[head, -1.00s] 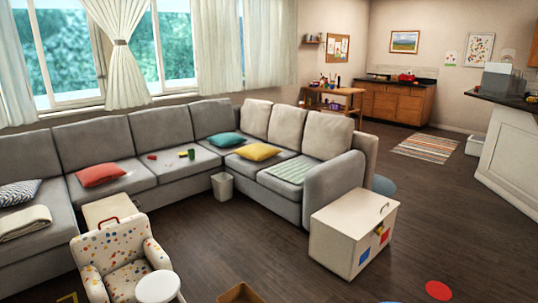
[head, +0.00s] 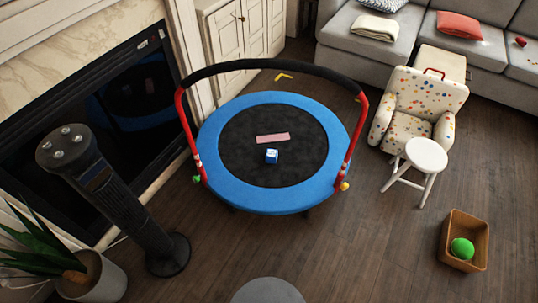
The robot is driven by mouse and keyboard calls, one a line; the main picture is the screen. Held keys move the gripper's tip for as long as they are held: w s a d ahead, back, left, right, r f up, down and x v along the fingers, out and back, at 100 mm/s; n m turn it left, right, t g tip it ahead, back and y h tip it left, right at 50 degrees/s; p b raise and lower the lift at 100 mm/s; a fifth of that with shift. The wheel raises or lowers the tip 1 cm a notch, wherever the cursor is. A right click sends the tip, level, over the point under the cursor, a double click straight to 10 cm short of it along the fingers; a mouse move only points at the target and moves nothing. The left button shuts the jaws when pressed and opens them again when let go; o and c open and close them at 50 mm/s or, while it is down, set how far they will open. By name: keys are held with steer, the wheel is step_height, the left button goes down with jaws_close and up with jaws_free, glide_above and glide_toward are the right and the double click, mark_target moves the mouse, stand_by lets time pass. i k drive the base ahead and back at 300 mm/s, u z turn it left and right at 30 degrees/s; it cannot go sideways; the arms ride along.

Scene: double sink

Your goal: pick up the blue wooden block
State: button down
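A small blue block (head: 271,156) with white markings on its top lies on the black mat of a small trampoline (head: 230,194) in the head view. It sits just in front of a flat pinkish bar (head: 273,138) and looks apart from it. I cannot tell from here whether the block is wooden. The trampoline has a blue padded rim and a handlebar with red legs and a black top, arching over its far side. My gripper is not in view.
A dark tower fan (head: 115,197) and a potted plant (head: 100,280) stand left, near the fireplace (head: 90,110). A white stool (head: 426,155), a dotted armchair (head: 420,108) and a bin (head: 484,240) with a green ball (head: 462,248) stand right. Floor in front of the trampoline is mostly clear.

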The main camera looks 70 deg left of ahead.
mark_target(271, 155)
steer(key=z, duration=0.8)
steer(key=k, duration=0.2)
steer(key=u, duration=3.2)
steer(key=i, duration=0.6)
steer(key=u, duration=0.1)
steer(key=k, duration=0.65)
